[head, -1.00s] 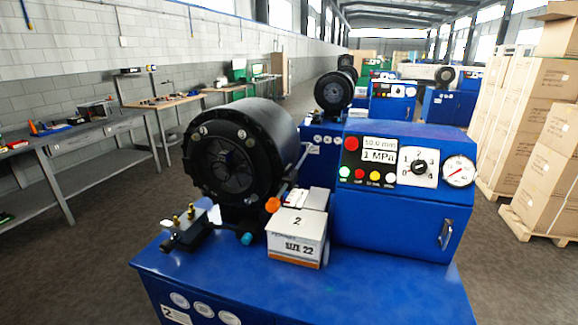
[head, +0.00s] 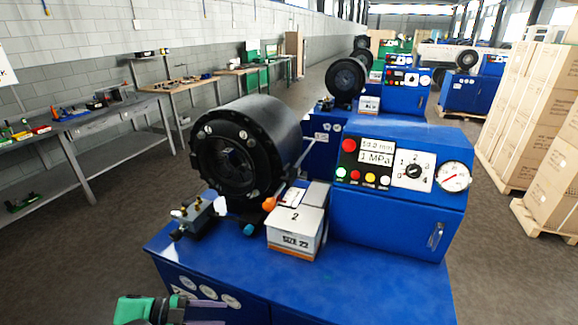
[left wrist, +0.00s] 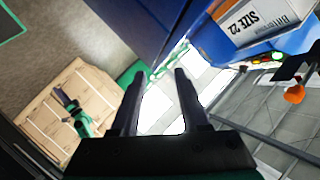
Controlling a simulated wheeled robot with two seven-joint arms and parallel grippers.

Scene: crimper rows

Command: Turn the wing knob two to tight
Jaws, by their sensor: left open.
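The number 2 crimper's black round head (head: 235,158) stands on a blue bench. In front of it sits a small metal block (head: 193,217) with tiny fittings, too small to make out. An orange knob (head: 269,204) and a teal knob (head: 248,230) are beside the head; I cannot tell which part is the wing knob. The orange knob shows in the left wrist view (left wrist: 294,93). My left gripper (head: 224,312) is at the bench's front edge, below the block, open and empty; its fingers show in the left wrist view (left wrist: 160,75). A green gripper-like thing (left wrist: 78,118), perhaps my right gripper, is small there.
A box marked 2 and SIZE 22 (head: 297,228) stands right of the teal knob. The blue control cabinet (head: 397,210) carries lights, a numbered dial (head: 413,171) and a gauge (head: 454,177). The bench's front top is clear. Cartons (head: 555,165) stand at right.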

